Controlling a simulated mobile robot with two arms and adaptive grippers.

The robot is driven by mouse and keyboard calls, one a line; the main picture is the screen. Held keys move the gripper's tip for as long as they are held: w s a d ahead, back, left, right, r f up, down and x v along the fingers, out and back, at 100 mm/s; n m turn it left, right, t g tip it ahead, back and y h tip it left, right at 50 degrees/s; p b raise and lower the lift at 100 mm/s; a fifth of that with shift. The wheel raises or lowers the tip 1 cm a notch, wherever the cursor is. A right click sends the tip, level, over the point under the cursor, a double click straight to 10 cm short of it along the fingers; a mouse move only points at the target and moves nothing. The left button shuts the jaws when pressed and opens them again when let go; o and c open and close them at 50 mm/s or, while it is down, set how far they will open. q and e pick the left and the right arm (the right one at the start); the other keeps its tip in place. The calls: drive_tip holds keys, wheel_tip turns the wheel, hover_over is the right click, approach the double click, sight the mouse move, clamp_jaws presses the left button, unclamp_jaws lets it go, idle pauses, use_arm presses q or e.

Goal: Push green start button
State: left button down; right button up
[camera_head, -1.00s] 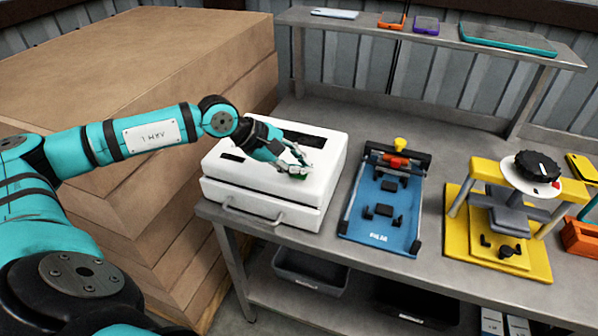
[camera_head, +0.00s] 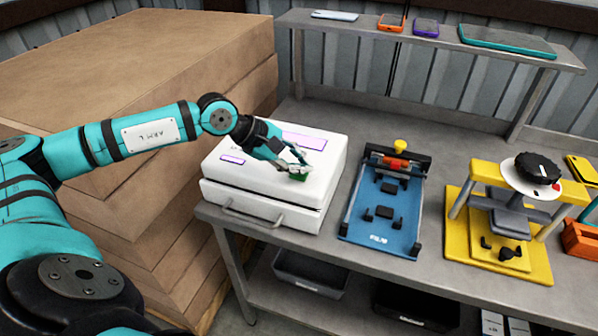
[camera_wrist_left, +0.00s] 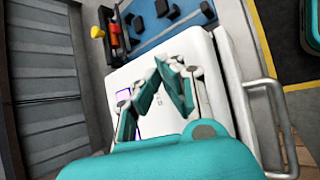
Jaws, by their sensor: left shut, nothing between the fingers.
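The white machine (camera_head: 270,205) sits on the left part of the steel bench, with a front handle and two panels on top. Both panels, the large one (camera_head: 304,139) and the small one (camera_head: 232,158), show pale with purple outlines. The green button (camera_head: 299,178) is on its top near the front right edge, partly covered by my fingers. My left gripper (camera_head: 301,172) is shut and empty, its fingertips down at the button; I cannot tell whether they touch it. In the left wrist view my gripper (camera_wrist_left: 168,70) is over the white top, and the button is hidden. My right gripper is not in view.
A blue fixture (camera_head: 383,215) stands right of the machine, and a yellow press (camera_head: 545,262) with a black knob is further right. Stacked brown cartons (camera_head: 130,65) rise close behind my left arm. A shelf (camera_head: 365,28) with several phone-like items runs along the back.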

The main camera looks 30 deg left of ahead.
sight(299, 176)
use_arm(q)
drive_tip(key=shift+r, duration=0.3)
drive_tip(key=shift+r+p, duration=1.2)
drive_tip(key=shift+r, duration=1.3)
